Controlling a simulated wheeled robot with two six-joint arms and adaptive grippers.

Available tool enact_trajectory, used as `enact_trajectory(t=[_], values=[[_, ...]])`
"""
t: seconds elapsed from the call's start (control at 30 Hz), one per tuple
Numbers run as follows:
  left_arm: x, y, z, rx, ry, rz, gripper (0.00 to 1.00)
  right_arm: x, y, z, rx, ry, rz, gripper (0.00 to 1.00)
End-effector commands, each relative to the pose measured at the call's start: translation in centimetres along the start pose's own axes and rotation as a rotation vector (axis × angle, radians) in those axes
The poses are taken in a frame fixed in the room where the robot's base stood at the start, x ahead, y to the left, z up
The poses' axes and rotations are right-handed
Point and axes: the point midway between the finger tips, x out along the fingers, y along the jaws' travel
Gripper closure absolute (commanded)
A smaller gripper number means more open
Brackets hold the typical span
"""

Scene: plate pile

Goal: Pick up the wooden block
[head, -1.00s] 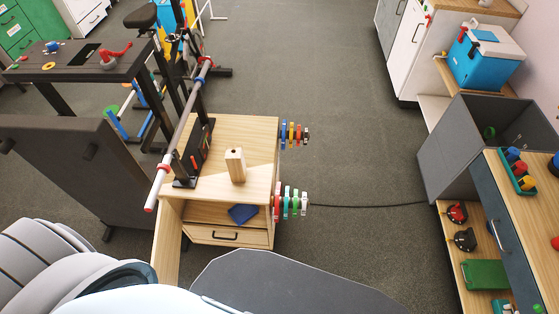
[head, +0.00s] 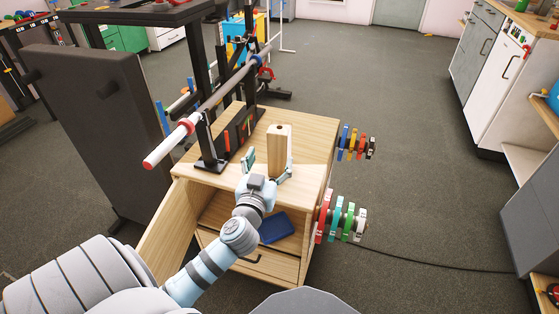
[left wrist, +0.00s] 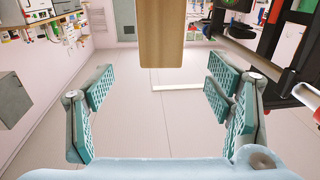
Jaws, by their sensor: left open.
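The wooden block (head: 279,148) stands upright on top of the light wooden cabinet (head: 308,133). In the left wrist view the block (left wrist: 161,35) hangs into the top middle of the picture, beyond and between the fingers. My left gripper (head: 267,166) is open at the block's near side, with one finger to its left and one near its lower right. In the left wrist view the left gripper (left wrist: 161,92) shows its teal pads wide apart with nothing between them. I cannot tell whether a finger touches the block. My right gripper is not in view.
A barbell (head: 205,103) on a black stand runs along the cabinet's left side. A blue object (head: 276,228) lies on the open shelf below. A dark padded board (head: 90,130) stands at the left. Floor is free to the right.

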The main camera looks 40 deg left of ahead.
Motion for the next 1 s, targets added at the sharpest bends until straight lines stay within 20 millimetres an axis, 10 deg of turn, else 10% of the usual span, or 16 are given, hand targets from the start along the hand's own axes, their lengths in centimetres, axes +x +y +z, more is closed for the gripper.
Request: enact_trajectory(t=[0.53,0.8,1.0], values=[[10.4,-0.2,-0.6,0.001,-0.002,-0.001,0.27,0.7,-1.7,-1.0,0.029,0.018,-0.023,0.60],[11.4,-0.2,-0.7,0.001,-0.004,0.002,0.27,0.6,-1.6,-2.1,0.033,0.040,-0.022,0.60],[11.4,-0.2,-0.7,0.001,-0.004,0.002,0.55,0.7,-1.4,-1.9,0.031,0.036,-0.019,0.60]])
